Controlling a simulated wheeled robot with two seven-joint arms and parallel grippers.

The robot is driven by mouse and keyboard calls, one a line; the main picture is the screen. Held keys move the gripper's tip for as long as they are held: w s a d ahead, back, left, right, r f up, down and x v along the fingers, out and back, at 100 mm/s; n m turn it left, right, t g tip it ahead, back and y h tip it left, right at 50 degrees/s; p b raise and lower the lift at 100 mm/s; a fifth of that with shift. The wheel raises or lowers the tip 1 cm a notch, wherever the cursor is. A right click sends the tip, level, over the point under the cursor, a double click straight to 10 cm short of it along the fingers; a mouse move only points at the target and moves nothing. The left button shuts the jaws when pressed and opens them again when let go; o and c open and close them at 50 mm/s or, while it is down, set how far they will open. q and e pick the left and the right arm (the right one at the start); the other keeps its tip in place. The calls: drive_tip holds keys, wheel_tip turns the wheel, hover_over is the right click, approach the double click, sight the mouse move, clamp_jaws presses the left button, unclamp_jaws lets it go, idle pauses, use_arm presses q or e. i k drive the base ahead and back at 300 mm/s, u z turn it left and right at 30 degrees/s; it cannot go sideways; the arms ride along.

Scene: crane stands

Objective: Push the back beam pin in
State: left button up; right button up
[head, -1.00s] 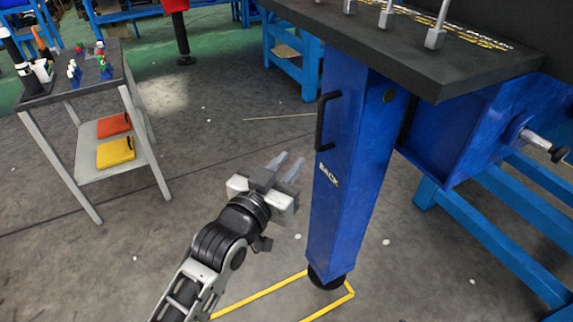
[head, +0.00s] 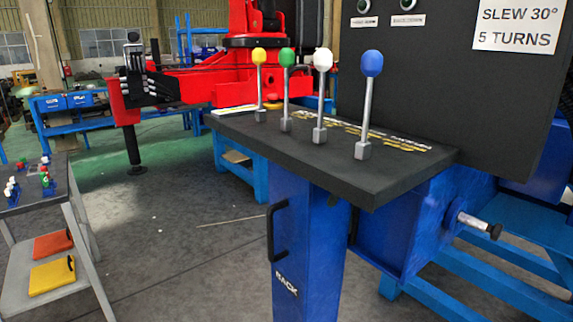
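The beam pin (head: 478,224) is a silver rod with a black knob at its end. It sticks out to the right from the side of the blue beam housing (head: 405,225). The blue leg (head: 308,255) marked BACK, with a black handle (head: 273,229), stands left of the housing under the dark lever panel. How deep the pin sits inside the housing is hidden. Neither of my grippers shows in the head view now.
Levers with yellow, green, white and blue knobs (head: 371,64) stand on the dark panel (head: 340,180). A grey cart (head: 75,215) with small items and orange and yellow pads is at left. A red crane (head: 210,85) stands behind. Grey floor between cart and leg is open.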

sight(495, 232)
drive_tip(key=k, duration=0.65)
drive_tip(key=z, duration=0.75)
drive_tip(key=i, duration=0.7)
drive_tip(key=z, duration=0.85)
drive_tip(key=i, duration=1.2)
drive_tip(key=u, duration=0.35)
